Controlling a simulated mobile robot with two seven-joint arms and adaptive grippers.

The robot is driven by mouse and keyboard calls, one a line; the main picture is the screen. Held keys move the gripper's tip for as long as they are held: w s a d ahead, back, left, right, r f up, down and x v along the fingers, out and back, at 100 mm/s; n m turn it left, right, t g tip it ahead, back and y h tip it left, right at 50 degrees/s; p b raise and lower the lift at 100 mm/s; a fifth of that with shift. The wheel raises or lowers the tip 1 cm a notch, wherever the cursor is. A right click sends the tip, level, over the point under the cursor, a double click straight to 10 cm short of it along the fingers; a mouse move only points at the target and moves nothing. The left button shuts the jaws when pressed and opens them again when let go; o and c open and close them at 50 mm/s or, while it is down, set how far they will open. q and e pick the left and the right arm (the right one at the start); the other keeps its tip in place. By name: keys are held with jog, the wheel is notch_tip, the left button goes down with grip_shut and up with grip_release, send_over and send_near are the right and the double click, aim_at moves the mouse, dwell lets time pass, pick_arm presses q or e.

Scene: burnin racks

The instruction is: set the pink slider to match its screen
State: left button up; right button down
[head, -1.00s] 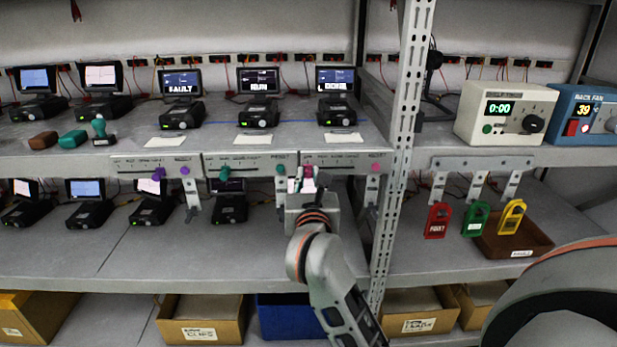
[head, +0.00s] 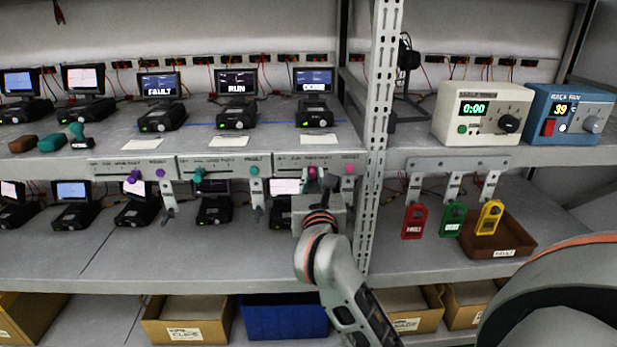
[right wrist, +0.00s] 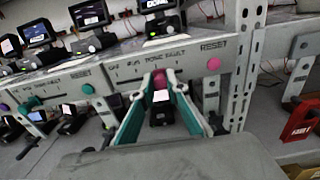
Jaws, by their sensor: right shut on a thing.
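The pink slider (head: 312,173) sits on the rightmost slider panel (head: 285,161), around the middle of its track. My right gripper (head: 322,182) is shut on it from the front. In the right wrist view the pink slider (right wrist: 160,80) shows between the green-padded fingers (right wrist: 160,92), below small lettering that is hard to read, left of the FAULT mark. The screen (head: 313,79) stands on the shelf above this panel; its word is small and appears to be DONE in the right wrist view (right wrist: 157,5). My left gripper is not in view.
A pink RESET button (head: 348,169) sits right of the slider. Neighbouring panels carry a teal slider (head: 199,175) and a purple slider (head: 134,176). A perforated upright post (head: 380,110) stands close to the right. Small devices stand on the shelf below.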

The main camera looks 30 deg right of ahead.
jog(key=shift+w+a, duration=0.15)
jog(key=shift+a, duration=0.05)
jog(key=c, duration=2)
grip_release()
jog(key=v, duration=1.2)
jog(key=shift+d, duration=0.1)
